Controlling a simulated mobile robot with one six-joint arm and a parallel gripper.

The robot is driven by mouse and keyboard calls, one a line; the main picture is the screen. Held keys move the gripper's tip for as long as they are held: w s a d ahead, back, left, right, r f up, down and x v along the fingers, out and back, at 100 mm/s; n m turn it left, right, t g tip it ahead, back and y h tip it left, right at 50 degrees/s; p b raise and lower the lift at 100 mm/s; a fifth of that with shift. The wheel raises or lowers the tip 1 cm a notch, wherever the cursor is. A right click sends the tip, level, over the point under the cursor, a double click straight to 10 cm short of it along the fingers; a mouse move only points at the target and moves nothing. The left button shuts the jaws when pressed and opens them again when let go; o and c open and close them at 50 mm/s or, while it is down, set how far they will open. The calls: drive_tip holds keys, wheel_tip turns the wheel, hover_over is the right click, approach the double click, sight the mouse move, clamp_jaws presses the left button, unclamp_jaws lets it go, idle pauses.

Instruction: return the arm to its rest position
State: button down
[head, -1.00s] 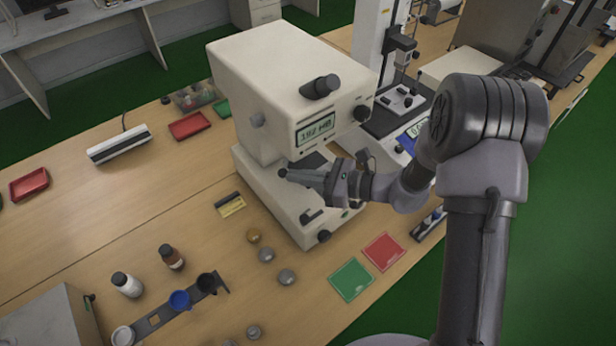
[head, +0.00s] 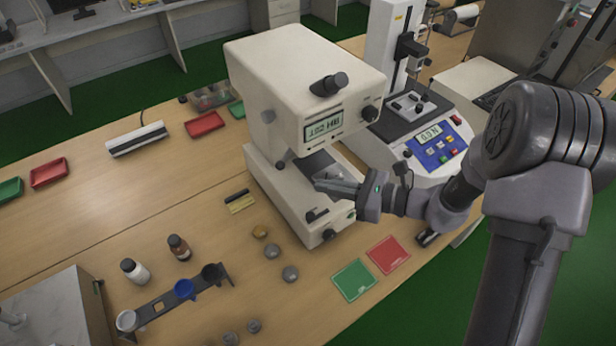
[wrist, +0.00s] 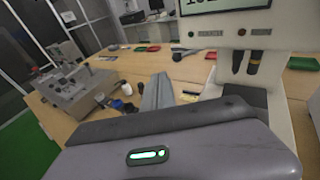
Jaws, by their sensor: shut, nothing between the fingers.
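My gripper (head: 326,184) is shut and empty. In the head view its fingers point left, in front of the cream hardness tester (head: 300,85), near the tester's stage and base. I cannot tell whether the fingertips touch the tester. In the wrist view the closed grey fingers (wrist: 156,92) point away from the camera over the bench, and the tester (wrist: 245,30) stands close on the right. My arm reaches in from the right side of the head view.
A force tester with a blue panel (head: 435,150) stands right of the hardness tester. A rack with cups (head: 160,306), bottles (head: 135,271) and metal discs (head: 272,251) sit left.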

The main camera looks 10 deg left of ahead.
drive_tip(key=s+d+n+g+h+b, duration=0.1)
drive_tip(key=s+d+n+h+b, duration=0.3)
drive_tip(key=s, duration=0.3)
drive_tip(key=s+d+n+g+h+b, duration=0.1)
drive_tip(key=s+d+n+h+b, duration=0.25)
drive_tip(key=s+n+b, duration=0.35)
drive_tip(key=s+d+n+t+h+b, duration=0.3)
drive_tip(key=s+d+n+t+h, duration=0.1)
drive_tip(key=d, duration=0.5)
drive_tip(key=shift+s+r+t+h, duration=0.4)
drive_tip(key=shift+t+h, duration=0.4)
drive_tip(key=shift+h, duration=0.25)
